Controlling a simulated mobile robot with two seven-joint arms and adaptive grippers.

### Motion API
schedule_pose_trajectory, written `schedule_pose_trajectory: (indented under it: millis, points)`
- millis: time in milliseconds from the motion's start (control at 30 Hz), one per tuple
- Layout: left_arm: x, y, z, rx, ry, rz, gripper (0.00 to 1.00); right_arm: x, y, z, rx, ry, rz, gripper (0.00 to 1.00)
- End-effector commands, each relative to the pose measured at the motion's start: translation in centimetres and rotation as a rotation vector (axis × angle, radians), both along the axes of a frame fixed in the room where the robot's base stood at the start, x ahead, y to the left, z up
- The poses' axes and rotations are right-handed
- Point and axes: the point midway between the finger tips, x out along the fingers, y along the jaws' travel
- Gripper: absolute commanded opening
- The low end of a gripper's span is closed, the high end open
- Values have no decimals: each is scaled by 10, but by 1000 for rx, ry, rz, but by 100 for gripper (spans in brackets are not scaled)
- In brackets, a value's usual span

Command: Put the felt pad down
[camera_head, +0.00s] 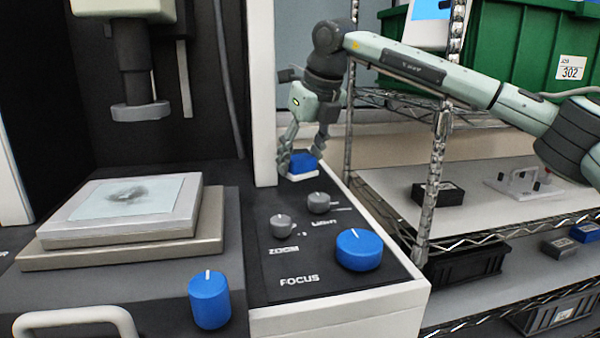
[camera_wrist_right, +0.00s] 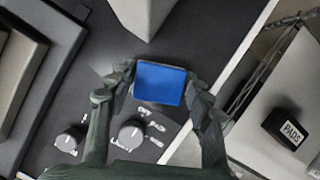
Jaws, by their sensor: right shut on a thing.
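The felt pad (camera_head: 301,163) is a small blue block with a pale layer under it, at the back of the black control panel (camera_head: 262,262) in the head view. My right gripper (camera_head: 302,158) reaches down from above and is shut on it. In the right wrist view the blue top of the pad (camera_wrist_right: 160,84) sits between the two fingers of the right gripper (camera_wrist_right: 160,80), which flank its left and right sides. The pad looks level and at or just above the panel; I cannot tell whether it touches. My left gripper is not in view.
Grey knobs (camera_head: 319,202) and a large blue focus knob (camera_head: 359,250) stand in front of the pad. A white column (camera_head: 262,95) rises close behind it. A stage (camera_head: 135,210) lies left. A wire shelf post (camera_head: 436,175) and shelves with black boxes stand right.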

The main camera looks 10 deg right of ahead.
Motion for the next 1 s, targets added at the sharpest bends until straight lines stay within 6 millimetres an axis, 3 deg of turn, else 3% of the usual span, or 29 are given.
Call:
schedule_pose_trajectory:
  millis: [233,633,667,700,800,1000]
  points:
    - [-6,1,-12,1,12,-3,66,0,-1,-33,-1,2,-1,18]
    - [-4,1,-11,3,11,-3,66,-1,0,-37,0,1,-1,18]
    - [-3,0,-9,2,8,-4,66,-1,0,-36,0,1,-1,54]
    - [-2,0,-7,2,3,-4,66,-1,0,-36,0,1,-1,59]
    - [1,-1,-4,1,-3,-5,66,-1,0,-36,0,1,-1,71]
    - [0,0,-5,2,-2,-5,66,-1,0,-36,0,1,-1,71]
